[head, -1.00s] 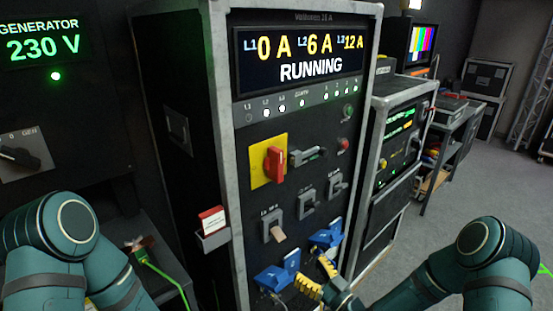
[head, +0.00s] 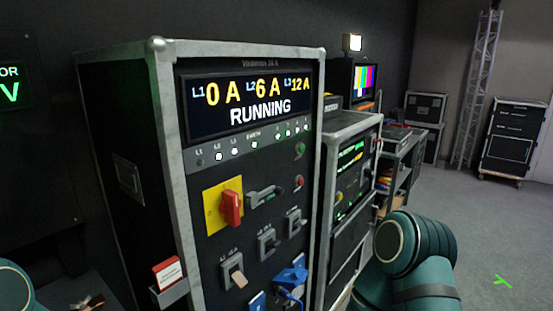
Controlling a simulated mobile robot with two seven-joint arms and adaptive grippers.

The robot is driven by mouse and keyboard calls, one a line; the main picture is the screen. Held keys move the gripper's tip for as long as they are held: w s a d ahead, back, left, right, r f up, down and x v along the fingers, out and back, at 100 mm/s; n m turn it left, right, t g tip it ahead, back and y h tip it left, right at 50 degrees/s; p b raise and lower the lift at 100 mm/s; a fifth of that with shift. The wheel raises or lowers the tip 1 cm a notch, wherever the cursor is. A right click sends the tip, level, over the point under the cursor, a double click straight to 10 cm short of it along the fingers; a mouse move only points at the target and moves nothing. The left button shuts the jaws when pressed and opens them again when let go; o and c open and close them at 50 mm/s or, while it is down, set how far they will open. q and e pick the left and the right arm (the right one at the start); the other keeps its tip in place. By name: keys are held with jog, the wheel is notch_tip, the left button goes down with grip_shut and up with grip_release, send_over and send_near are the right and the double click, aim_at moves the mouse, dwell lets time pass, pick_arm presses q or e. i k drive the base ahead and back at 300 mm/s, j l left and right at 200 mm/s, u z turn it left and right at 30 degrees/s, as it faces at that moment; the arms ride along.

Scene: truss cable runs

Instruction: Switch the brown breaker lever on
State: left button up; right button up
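The brown breaker lever (head: 238,277) is on the lowest-left of three breakers on the front of the black power rack (head: 240,155). It points downward, while the grey levers on the middle breaker (head: 266,241) and the right breaker (head: 294,221) look raised. The rack's display (head: 250,102) reads L1 0 A, L2 6 A, L3 12 A and RUNNING. In the lamp row the leftmost lamp (head: 199,162) is dark and the others are lit. Neither gripper is in view; only parts of my teal arms show at the bottom right and the left edge.
A red rotary switch (head: 231,208) on a yellow plate sits above the breakers. Blue connectors (head: 291,274) stick out below them. A red-and-white card (head: 167,273) stands in a holder at the rack's left edge. A second rack (head: 345,185) stands close on the right. Open floor lies farther right.

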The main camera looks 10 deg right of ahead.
aim_at(240, 281)
jog(key=l, duration=0.55)
jog(key=i+l+z, duration=0.1)
jog(key=l, duration=0.95)
jog(key=i+l+z, duration=0.1)
jog(key=l, duration=0.45)
